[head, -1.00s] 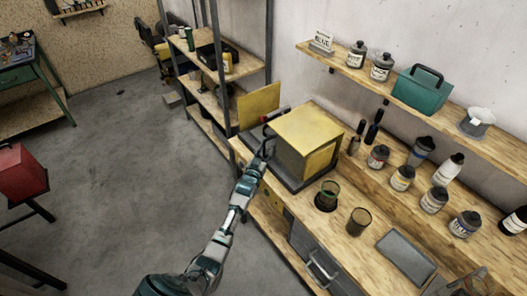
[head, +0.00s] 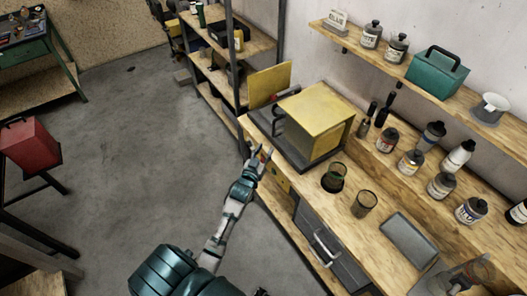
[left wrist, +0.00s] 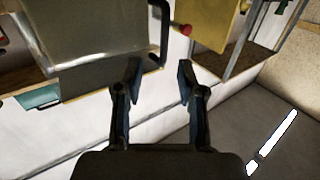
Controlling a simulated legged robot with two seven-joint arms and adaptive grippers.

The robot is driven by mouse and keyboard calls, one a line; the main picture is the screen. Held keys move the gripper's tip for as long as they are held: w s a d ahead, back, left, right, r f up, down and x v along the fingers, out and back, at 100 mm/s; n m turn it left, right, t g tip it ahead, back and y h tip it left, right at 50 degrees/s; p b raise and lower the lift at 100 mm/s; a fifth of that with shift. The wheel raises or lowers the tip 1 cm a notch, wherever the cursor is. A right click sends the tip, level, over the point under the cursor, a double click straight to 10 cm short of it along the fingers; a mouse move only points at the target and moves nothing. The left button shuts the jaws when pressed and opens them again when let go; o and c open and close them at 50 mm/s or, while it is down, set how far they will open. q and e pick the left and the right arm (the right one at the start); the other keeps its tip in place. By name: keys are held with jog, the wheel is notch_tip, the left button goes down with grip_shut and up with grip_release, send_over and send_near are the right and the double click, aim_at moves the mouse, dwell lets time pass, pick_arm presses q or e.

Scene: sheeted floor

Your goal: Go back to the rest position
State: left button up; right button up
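My left gripper (head: 264,154) is at the front edge of the wooden workbench (head: 285,190), just in front of the yellow box (head: 318,108). In the left wrist view my left gripper (left wrist: 158,80) has its two fingers spread apart with nothing between them. The yellow box stands on a dark base on the bench, and its black handle (left wrist: 164,30) shows beyond the fingers, apart from them.
Cups (head: 363,204), several bottles and a grey tray (head: 408,240) are on the bench. A wall shelf above holds a teal toolbox (head: 437,72). A red box (head: 30,145) sits on a stand at left. The grey floor (head: 130,150) between is clear.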

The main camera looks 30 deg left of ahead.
pick_arm(q)
jog(key=shift+s+d+r, duration=0.1)
jog(key=shift+s+d, duration=0.05)
jog(key=shift+d, duration=0.15)
jog(key=shift+a, duration=0.1)
